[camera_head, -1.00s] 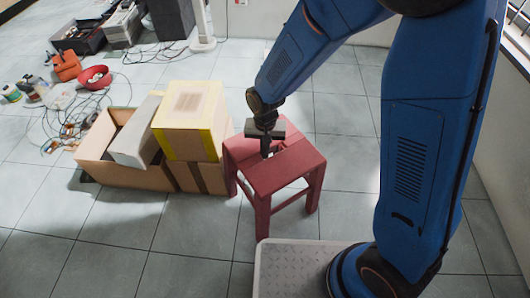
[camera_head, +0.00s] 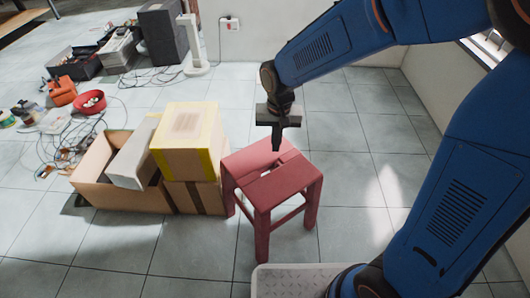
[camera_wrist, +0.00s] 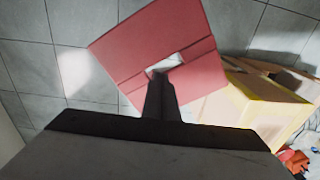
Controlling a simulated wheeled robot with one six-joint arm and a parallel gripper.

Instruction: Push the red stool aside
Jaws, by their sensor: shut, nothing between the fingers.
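The red stool (camera_head: 284,184) stands upright on the tiled floor, just right of the stacked boxes. It has a slot in the middle of its seat. My gripper (camera_head: 277,149) is shut and empty, pointing down over the far part of the seat. In the head view its tips seem to be above the seat near the slot; I cannot tell whether they touch it. In the wrist view the shut fingers (camera_wrist: 160,80) overlap the red seat (camera_wrist: 140,48) beside its slot, and hide part of it.
A yellow-edged box (camera_head: 188,140) is stacked on another right beside the stool's left side. An open carton (camera_head: 118,188) stands further left. Cables, a red bowl (camera_head: 90,102) and bins lie at the back left. Tiled floor right of the stool is clear up to the wall.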

